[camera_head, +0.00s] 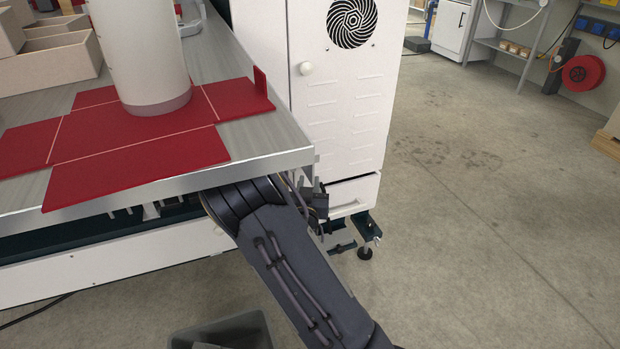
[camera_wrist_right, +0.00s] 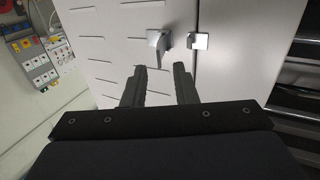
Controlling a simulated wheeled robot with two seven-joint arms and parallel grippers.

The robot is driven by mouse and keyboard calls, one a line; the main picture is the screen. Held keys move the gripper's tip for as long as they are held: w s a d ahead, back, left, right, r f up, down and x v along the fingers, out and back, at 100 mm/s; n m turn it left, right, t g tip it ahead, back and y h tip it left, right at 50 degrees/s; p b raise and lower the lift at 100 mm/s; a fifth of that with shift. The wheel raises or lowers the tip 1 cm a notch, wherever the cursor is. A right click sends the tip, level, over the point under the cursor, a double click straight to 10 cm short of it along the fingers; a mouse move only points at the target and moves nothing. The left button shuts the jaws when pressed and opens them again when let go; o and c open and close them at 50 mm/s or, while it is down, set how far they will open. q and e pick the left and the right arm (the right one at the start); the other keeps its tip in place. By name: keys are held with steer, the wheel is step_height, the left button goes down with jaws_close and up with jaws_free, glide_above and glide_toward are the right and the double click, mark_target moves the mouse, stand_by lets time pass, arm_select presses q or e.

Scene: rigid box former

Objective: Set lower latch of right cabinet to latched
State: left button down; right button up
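The right cabinet's white door (camera_wrist_right: 110,62), with louvre slots, shows in the right wrist view, and the white cabinet (camera_head: 340,110) stands beyond the table in the head view. A metal latch (camera_wrist_right: 157,46) sits on the door near its edge, its lever hanging downward. A square metal keeper (camera_wrist_right: 198,41) sits across the seam to the right, apart from the lever. My right gripper (camera_wrist_right: 158,72) is open, its fingers either side of the lever's lower end; contact cannot be told. In the head view the latch and fingertips are hidden. My left gripper is out of view.
A metal-topped table (camera_head: 232,72) with a red cross-shaped sheet (camera_head: 150,165) and a pale cylinder (camera_head: 143,50) lies left of the cabinet, close above my right arm. A grey bin (camera_head: 235,332) stands on the floor. The floor (camera_head: 480,210) at right is clear.

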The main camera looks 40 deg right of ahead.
steer(key=x, duration=0.3)
steer(key=shift+d+b, duration=0.1)
steer(key=shift+b, duration=0.2)
steer(key=shift+c, duration=0.5)
jaws_close()
